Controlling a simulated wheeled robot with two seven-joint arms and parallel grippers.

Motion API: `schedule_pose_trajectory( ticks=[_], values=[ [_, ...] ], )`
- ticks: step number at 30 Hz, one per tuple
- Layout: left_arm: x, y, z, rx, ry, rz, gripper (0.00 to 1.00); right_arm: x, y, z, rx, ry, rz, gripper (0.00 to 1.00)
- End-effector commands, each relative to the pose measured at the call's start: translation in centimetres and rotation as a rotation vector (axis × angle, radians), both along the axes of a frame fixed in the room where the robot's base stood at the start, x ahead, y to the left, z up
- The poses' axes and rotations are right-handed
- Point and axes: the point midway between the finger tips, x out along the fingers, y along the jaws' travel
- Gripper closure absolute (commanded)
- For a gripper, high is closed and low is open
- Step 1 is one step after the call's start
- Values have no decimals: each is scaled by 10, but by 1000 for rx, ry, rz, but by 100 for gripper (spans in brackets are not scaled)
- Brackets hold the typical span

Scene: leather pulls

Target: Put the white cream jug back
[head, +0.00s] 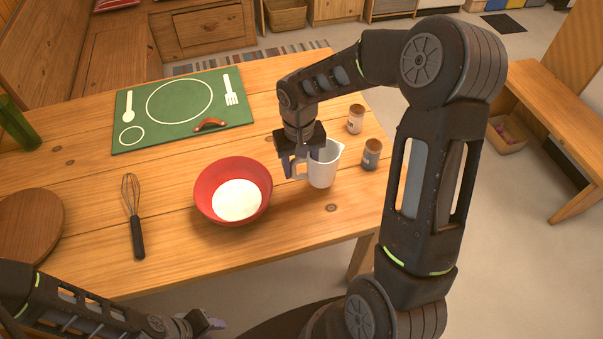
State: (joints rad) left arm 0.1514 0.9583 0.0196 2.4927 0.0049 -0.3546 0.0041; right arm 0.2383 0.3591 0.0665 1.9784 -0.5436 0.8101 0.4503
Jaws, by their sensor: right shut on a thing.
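The white cream jug (325,168) is upright at the right part of the wooden table, to the right of the red bowl. My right gripper (303,168) comes down from above and is shut on the jug at its handle side, the left side. I cannot tell whether the jug's base touches the table. My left gripper (203,322) is low at the bottom edge of the head view, in front of the table and away from the jug. Its fingers are too small and partly cut off to tell their opening.
A red bowl (205,190) with white contents stands just left of the jug. Two small jars (356,119) (371,154) stand close to its right.

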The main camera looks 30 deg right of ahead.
Motion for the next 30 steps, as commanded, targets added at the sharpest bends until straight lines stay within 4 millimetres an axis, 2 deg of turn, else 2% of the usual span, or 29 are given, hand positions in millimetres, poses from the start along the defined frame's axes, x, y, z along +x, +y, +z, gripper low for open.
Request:
schedule_pose_trajectory(
  ticks=[8,17,29,30],
  values=[
    [0,0,0,0,0,0,64,0,0,-1,0,0,0,100],
    [-1,0,5,2,3,0,64,-1,0,-36,0,2,1,100],
    [0,0,0,1,1,0,64,0,0,-42,0,-1,0,100],
    [-1,0,2,1,1,1,64,0,0,-40,0,0,0,46]
  ],
)
